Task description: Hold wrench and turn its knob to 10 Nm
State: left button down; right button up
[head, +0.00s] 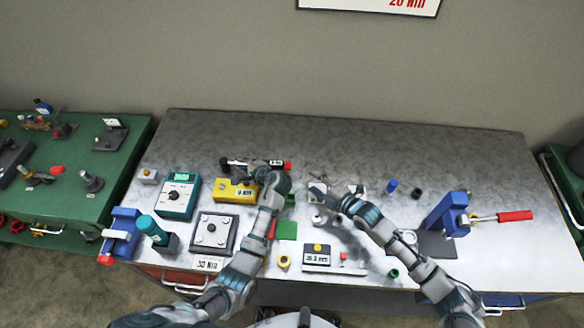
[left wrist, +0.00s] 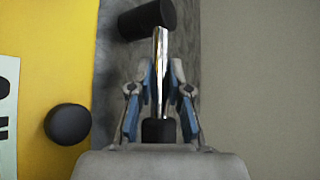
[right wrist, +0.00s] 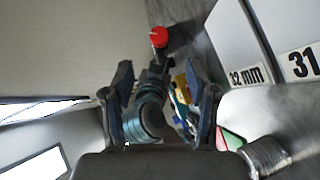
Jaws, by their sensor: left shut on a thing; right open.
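The wrench (head: 240,163) lies at the back of the table, with a dark head at its left and a red knob (head: 288,167) at its right end. My left gripper (head: 266,170) is shut on its shaft. In the left wrist view, the chrome shaft (left wrist: 161,65) passes between the fingers (left wrist: 160,90), with a black head beyond. My right gripper (head: 318,188) is open and empty, to the right of the red knob and apart from it. In the right wrist view, the red knob (right wrist: 159,37) shows beyond the open fingers (right wrist: 163,90). The knob's setting is unreadable.
A yellow tester (head: 232,196) with a display stands just in front of the wrench. A teal meter (head: 178,200) and a grey plate device (head: 213,233) are at the left. A blue vise (head: 447,214) is at the right. The back strip of the table is clear.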

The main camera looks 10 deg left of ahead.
aim_at(288, 166)
jog(key=shift+s+a, duration=0.2)
jog(key=x, duration=1.1)
jog(key=shift+w+a, duration=0.25)
grip_shut()
